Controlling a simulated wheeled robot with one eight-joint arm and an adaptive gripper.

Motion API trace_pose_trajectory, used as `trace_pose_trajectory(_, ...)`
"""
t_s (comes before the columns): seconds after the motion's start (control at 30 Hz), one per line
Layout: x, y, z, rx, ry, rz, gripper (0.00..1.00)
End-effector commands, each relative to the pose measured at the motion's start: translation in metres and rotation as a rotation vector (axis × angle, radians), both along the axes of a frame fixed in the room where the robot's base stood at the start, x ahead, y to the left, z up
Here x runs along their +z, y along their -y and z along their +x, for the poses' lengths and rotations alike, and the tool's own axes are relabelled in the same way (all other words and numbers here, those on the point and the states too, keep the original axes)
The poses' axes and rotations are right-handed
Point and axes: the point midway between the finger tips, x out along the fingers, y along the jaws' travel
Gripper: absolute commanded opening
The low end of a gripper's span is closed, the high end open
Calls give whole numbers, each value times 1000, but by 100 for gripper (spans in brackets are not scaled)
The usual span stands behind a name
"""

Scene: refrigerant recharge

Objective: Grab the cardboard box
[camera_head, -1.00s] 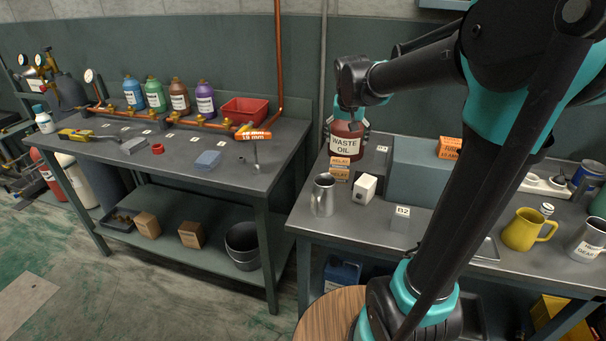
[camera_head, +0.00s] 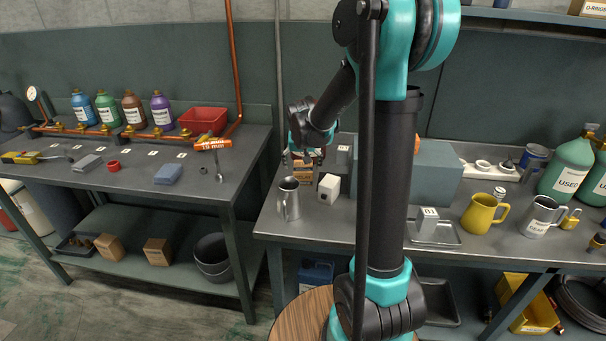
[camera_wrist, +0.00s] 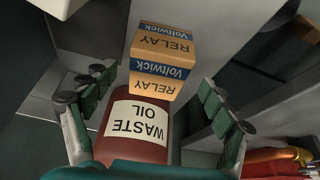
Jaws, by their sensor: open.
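Two plain brown cardboard boxes sit on the left table's lower shelf, a left box (camera_head: 110,247) and a right box (camera_head: 158,251). Two stacked orange-and-blue relay boxes (camera_head: 302,171) stand on the right table; the stack (camera_wrist: 165,45) also shows in the wrist view. My gripper (camera_head: 306,153) is over the right table, just behind and above the relay boxes. In the wrist view its fingers (camera_wrist: 158,88) are spread wide, with a red-brown waste oil jar (camera_wrist: 110,125) between them and the relay stack beyond. The jar is hidden in the head view.
A white box (camera_head: 329,188) and a metal mug (camera_head: 289,199) stand close to the relay boxes. A large grey-blue block (camera_head: 425,170) is to their right. A yellow jug (camera_head: 482,213) and a labelled can (camera_head: 541,215) stand farther right. A dark bucket (camera_head: 212,256) is on the left shelf.

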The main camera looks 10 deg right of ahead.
Motion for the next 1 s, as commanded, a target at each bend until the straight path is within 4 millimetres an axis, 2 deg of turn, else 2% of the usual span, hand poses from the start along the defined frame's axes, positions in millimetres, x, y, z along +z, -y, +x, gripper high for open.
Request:
trace_pose_trajectory(0.4, -42, 5, 18, -1, 0, 0, 84)
trace_pose_trajectory(0.73, -46, 6, 20, 0, 0, 0, 84)
trace_pose_trajectory(1.0, -46, 6, 20, 0, 0, 0, 51)
